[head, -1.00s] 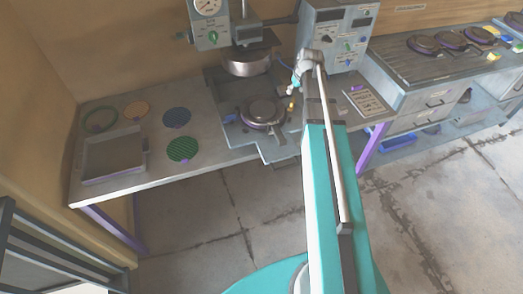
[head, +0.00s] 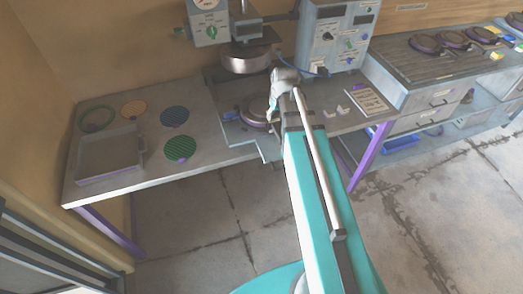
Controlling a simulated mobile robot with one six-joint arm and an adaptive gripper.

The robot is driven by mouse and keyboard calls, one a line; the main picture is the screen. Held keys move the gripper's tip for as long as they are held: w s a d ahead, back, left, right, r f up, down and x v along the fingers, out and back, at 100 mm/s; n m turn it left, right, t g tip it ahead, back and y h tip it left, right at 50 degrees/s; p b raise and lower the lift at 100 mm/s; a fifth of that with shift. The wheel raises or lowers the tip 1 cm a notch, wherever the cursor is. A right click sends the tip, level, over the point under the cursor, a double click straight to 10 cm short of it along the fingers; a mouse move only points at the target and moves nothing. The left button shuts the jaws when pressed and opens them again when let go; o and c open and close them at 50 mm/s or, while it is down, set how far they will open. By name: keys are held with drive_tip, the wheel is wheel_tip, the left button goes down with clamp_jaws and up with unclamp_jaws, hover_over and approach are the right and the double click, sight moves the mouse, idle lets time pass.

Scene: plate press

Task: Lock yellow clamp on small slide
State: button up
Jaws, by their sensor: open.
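A grey round plate with a dark purple rim (head: 252,117) sits on the grey slide under the press. A blue clamp (head: 230,116) shows at the left of the plate. The yellow clamp on the slide is hidden behind my arm in the head view. My gripper (head: 271,109) is over the right part of the slide, close to the plate's right side. It is open, with nothing visible in it. Its fingers are small and partly covered, so contact with the clamp cannot be told.
The press head (head: 245,60) hangs above the slide. A control box (head: 338,35) stands behind on the right. A grey tray (head: 108,155) and several coloured discs lie on the left of the table. Small white pieces (head: 343,110) and a printed sheet (head: 367,101) lie right.

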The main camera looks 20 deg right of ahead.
drive_tip(key=shift+g, duration=0.8)
drive_tip(key=s+a+f+b, duration=0.1)
drive_tip(key=s+a, duration=0.1)
drive_tip(key=s+a+f+b, duration=0.1)
drive_tip(key=s+a+f, duration=0.1)
drive_tip(key=s+a, duration=0.1)
drive_tip(key=s+a+f+b, duration=0.1)
drive_tip(key=s+a+b, duration=0.1)
drive_tip(key=s, duration=0.1)
drive_tip(key=shift+a+f, duration=0.15)
drive_tip(key=shift+f, duration=0.15)
drive_tip(key=shift+s+a+f+b, duration=0.35)
drive_tip(key=shift+s+a, duration=0.1)
drive_tip(key=shift+s, duration=0.25)
